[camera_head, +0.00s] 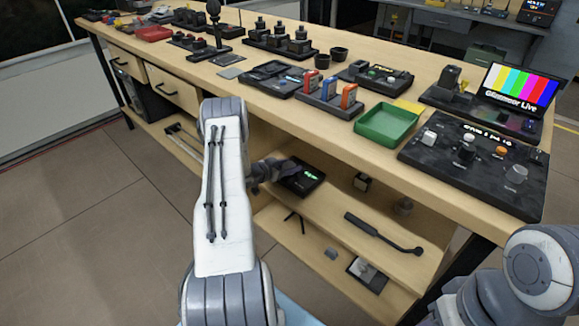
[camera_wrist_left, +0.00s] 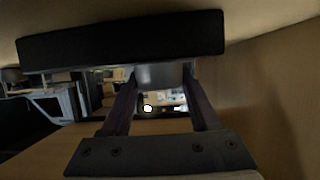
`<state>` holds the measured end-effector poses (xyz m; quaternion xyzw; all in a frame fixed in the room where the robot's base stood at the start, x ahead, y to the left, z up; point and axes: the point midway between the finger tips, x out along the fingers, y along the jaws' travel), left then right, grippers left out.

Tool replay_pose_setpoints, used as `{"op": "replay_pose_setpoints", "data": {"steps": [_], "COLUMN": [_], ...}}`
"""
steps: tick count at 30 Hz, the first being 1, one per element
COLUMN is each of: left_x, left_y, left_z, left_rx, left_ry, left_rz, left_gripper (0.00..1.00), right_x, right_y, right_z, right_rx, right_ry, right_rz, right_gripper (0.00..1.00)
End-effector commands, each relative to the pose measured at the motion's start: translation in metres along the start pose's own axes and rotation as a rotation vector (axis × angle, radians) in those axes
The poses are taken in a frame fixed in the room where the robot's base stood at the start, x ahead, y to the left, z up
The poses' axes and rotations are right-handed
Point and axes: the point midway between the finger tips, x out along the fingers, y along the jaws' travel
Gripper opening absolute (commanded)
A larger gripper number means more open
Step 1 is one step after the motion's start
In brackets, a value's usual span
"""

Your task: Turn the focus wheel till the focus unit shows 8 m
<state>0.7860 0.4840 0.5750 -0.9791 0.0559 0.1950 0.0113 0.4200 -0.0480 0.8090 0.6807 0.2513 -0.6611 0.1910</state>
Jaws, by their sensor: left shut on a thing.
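The focus unit (camera_head: 301,178) is a small black box on the shelf under the tabletop, with a green readout too small to read. My left gripper (camera_head: 277,168) reaches in at its near left side. In the left wrist view the unit's dark body (camera_wrist_left: 120,40) spans the top. A grey round focus wheel (camera_wrist_left: 160,76) sits between the two fingertips of the left gripper (camera_wrist_left: 161,82), which is shut on it. The wheel is hidden in the head view. My right gripper is out of view; only part of its arm shows at lower right.
The wooden shelf (camera_head: 330,220) also bears a black handled tool (camera_head: 385,235). The tabletop (camera_head: 225,95) overhangs it, with a green tray (camera_head: 386,125) and a control panel (camera_head: 475,160) on top. A wooden wall (camera_wrist_left: 265,90) stands close at right in the wrist view.

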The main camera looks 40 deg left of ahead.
Motion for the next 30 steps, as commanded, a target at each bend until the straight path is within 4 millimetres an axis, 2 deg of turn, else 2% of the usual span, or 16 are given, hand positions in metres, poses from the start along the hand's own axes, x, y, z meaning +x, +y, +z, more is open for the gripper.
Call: {"op": "replay_pose_setpoints", "data": {"steps": [1,2,3,4,12,16,30], "left_x": [0.0,0.0,0.0,0.0,0.0,-0.008,-0.091], "left_y": [0.001,0.001,0.001,0.001,0.001,0.0,0.0], "left_z": [0.001,0.001,0.001,0.001,0.0,-0.001,0.0], "left_rx": [-0.003,-0.003,-0.003,-0.003,-0.001,-0.002,-0.004], "left_ry": [-0.001,-0.001,-0.001,-0.001,0.0,0.0,-0.001], "left_rz": [0.001,0.001,0.001,0.001,0.0,-0.001,-0.002], "left_gripper": [0.06,0.73,0.88,0.91,0.91,0.91,0.91], "right_x": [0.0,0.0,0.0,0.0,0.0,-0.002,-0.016], "right_y": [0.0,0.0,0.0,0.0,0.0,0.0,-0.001], "right_z": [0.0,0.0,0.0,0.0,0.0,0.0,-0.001], "right_rx": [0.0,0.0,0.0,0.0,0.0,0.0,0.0], "right_ry": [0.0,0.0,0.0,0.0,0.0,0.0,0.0], "right_rz": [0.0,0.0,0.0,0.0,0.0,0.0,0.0], "right_gripper": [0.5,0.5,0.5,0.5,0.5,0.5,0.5]}}
